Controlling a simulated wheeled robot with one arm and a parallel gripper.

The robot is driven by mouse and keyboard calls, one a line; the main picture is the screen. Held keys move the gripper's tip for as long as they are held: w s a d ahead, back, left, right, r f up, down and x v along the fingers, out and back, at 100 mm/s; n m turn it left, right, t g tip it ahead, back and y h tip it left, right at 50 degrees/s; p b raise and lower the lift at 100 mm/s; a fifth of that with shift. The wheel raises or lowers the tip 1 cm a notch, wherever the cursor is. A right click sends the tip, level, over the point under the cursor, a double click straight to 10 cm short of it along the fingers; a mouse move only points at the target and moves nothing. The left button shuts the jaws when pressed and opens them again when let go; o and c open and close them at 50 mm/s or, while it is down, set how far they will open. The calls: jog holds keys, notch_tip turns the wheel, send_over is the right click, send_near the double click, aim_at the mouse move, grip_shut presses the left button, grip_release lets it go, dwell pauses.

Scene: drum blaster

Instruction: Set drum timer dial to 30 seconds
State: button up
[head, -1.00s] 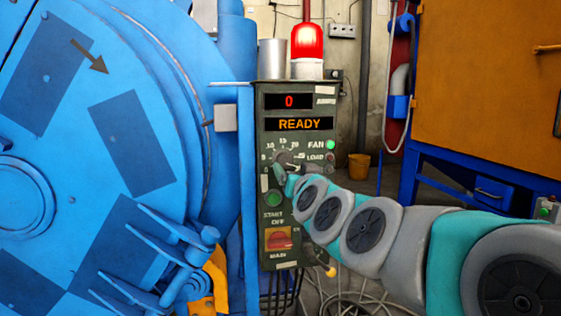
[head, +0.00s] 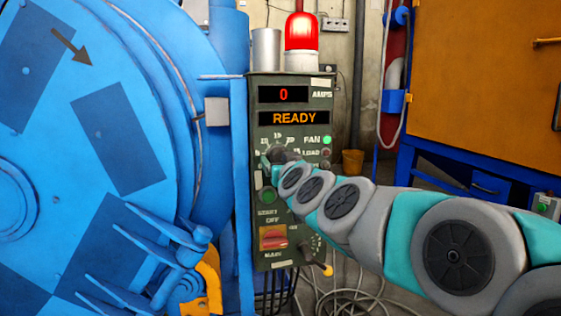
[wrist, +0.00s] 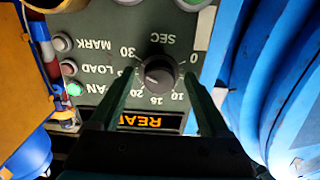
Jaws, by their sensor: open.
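The drum timer dial (wrist: 160,72) is a round dark knob with a light mark. It shows in the wrist view, upside down, on a scale marked 0 to 30 SEC. I cannot read its exact setting. My gripper (wrist: 158,76) is open, with one finger on each side of the dial and small gaps showing. In the head view, my gripper (head: 276,156) is at the grey-green control panel (head: 258,215) and hides most of the dial.
The READY display (head: 294,118) and the red 0 display (head: 283,94) sit above the dial. The green start button (head: 267,195) and red main switch (head: 273,237) are below. The blue drum machine (head: 120,150) stands close left. An orange cabinet (head: 480,90) is right.

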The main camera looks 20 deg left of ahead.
jog(key=shift+w+a, duration=0.1)
jog(key=shift+w, duration=0.15)
jog(key=shift+c, duration=0.2)
grip_shut()
dwell(0.4)
jog(key=shift+m, duration=0.5)
jog(key=shift+o, duration=0.2)
grip_release()
jog(key=v, duration=0.8)
jog(key=shift+a, duration=0.1)
